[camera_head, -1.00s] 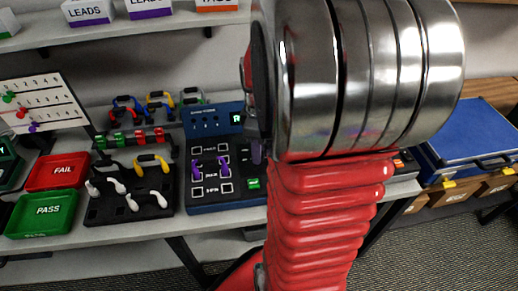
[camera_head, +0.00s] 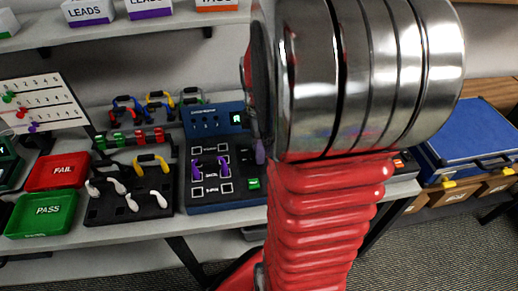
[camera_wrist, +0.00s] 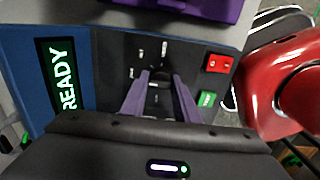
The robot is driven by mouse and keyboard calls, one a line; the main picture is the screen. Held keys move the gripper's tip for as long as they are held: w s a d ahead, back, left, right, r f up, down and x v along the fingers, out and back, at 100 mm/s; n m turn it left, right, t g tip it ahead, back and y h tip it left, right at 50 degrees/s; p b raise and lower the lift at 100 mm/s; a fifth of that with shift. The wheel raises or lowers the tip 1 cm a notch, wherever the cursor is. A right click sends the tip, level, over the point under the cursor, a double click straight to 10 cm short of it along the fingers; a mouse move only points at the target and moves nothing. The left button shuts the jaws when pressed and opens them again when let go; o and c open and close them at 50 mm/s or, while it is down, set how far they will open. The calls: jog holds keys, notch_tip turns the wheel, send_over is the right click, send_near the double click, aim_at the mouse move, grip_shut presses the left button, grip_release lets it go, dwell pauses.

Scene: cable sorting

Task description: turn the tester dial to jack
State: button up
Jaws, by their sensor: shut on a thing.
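The tester is a blue case (camera_head: 217,115) with a dark sloped panel, behind and left of my arm in the head view. In the wrist view its blue edge (camera_wrist: 20,45) and a green READY display (camera_wrist: 63,80) show at left. The dark dial (camera_wrist: 157,86) lies between the two purple fingers of my gripper (camera_wrist: 160,84), which is shut on it. White marks surround the dial, too small to read, so its setting is unclear. In the head view a purple fingertip (camera_head: 260,152) shows at the panel's right; my arm hides the rest.
A purple lead (camera_head: 210,166) sits on the tester panel. A red switch (camera_wrist: 219,64) and green button (camera_wrist: 207,99) are right of the dial. A black rack with leads (camera_head: 128,207), a red FAIL tray (camera_head: 40,184) and a green PASS tray (camera_head: 60,225) stand left.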

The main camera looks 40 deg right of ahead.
jog(key=shift+s, duration=0.1)
jog(key=o, duration=1.1)
jog(key=shift+c, duration=0.2)
jog(key=shift+r, duration=0.1)
notch_tip(320, 180, up, 14)
jog(key=shift+f, duration=0.2)
jog(key=shift+s, duration=0.15)
